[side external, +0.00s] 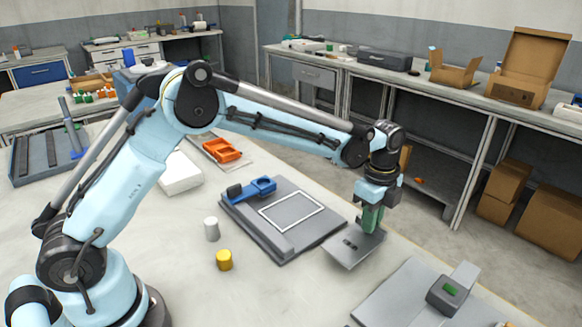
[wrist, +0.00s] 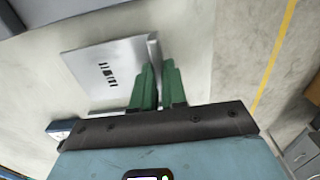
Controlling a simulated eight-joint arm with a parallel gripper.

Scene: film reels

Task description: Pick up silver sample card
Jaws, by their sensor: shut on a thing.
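The silver sample card (side external: 350,250) is a flat grey metal plate with dark marks, at the right of the bench in the side view. In the wrist view the card (wrist: 108,78) lies left of the fingers, with a row of black marks and a raised edge. My gripper (side external: 371,220) points down with green fingers and is shut on that raised edge. The fingers also show in the wrist view (wrist: 158,82), one on each side of the edge. I cannot tell whether the card touches the bench.
A grey fixture (side external: 262,238) with a white outlined square and blue clamp stands left of the card.

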